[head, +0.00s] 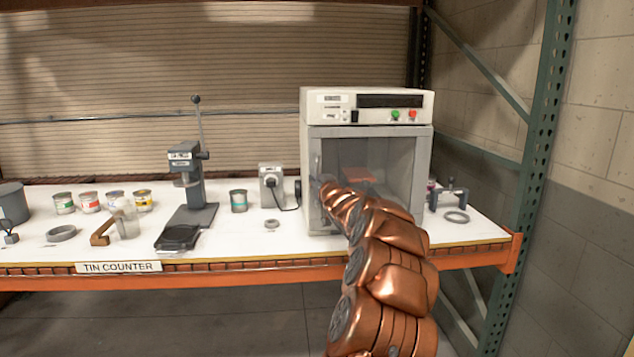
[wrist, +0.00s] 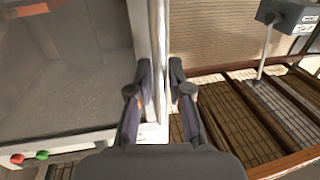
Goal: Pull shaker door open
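The shaker (head: 367,107) is a pale box cabinet at the right of the counter. Its clear-windowed door (head: 391,160) looks closed in the head view, though my arm covers its lower left part. The upright door handle (head: 319,160) is at the door's left edge. My gripper (wrist: 159,75) is at this handle, with one dark finger on each side of a light upright bar (wrist: 159,25) in the wrist view. The fingers are drawn in close and look shut on the bar. In the head view my arm hides most of the grip.
The white counter (head: 110,258) has an orange front beam. A green rack post (head: 546,130) stands at the right. Open floor lies in front.

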